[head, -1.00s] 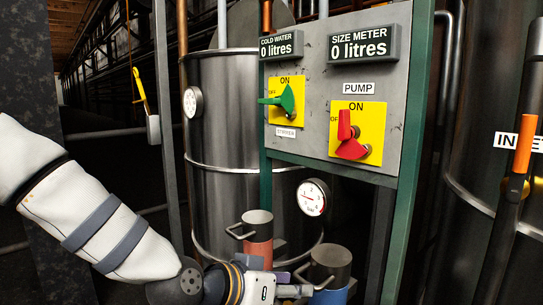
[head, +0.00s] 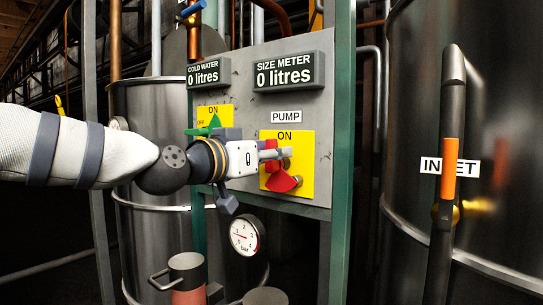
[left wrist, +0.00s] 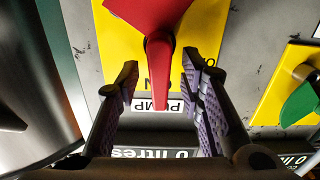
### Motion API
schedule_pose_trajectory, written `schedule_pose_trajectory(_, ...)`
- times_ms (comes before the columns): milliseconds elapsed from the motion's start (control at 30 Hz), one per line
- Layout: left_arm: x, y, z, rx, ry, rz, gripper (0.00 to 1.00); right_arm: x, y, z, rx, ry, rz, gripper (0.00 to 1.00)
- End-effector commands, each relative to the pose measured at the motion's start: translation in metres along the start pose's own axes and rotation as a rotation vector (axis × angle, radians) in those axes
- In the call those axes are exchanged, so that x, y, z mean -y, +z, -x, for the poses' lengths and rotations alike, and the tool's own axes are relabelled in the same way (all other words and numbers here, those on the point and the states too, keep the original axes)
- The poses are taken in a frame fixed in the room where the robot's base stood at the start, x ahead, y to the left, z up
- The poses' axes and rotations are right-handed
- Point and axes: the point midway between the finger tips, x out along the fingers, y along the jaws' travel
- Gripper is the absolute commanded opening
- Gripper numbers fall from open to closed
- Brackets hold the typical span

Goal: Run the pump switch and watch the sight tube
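The red pump switch (head: 283,182) sits on a yellow plate (head: 305,180) under the PUMP label (head: 286,116). My left gripper (head: 275,154) is in front of the switch and hides its upper part. In the left wrist view the red handle (left wrist: 160,65) lies between the two spread fingers of my left gripper (left wrist: 158,75), with gaps on both sides. The size meter (head: 290,74) reads 0 litres. I cannot make out a sight tube. My right gripper is not in view.
A green switch (head: 204,128) on another yellow plate is just left, partly behind my left gripper. The cold water display (head: 208,73) reads 0 litres. A pressure gauge (head: 246,236) hangs below the panel. An orange-handled lever by the INLET label (head: 473,168) stands right.

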Motion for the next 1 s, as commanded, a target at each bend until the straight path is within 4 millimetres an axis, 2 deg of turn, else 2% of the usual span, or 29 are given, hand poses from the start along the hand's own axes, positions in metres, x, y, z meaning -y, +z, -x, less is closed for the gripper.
schedule_pose_trajectory(300,-0.0005,-0.0016,-0.0044,-0.002,0.000,0.000,0.32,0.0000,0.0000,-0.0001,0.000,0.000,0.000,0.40)
schedule_pose_trajectory(433,-0.0004,-0.0014,-0.0042,-0.001,0.000,0.000,0.03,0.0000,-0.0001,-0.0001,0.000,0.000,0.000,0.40)
schedule_pose_trajectory(467,-0.0003,-0.0014,-0.0042,-0.001,0.000,0.000,0.00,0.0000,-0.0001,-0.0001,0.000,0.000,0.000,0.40)
schedule_pose_trajectory(767,-0.0004,-0.0010,-0.0041,0.000,0.001,0.014,0.00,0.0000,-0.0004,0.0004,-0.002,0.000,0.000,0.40)
schedule_pose_trajectory(1000,0.0018,-0.0013,-0.0040,0.000,0.001,0.119,0.00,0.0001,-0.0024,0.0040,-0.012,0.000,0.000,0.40)
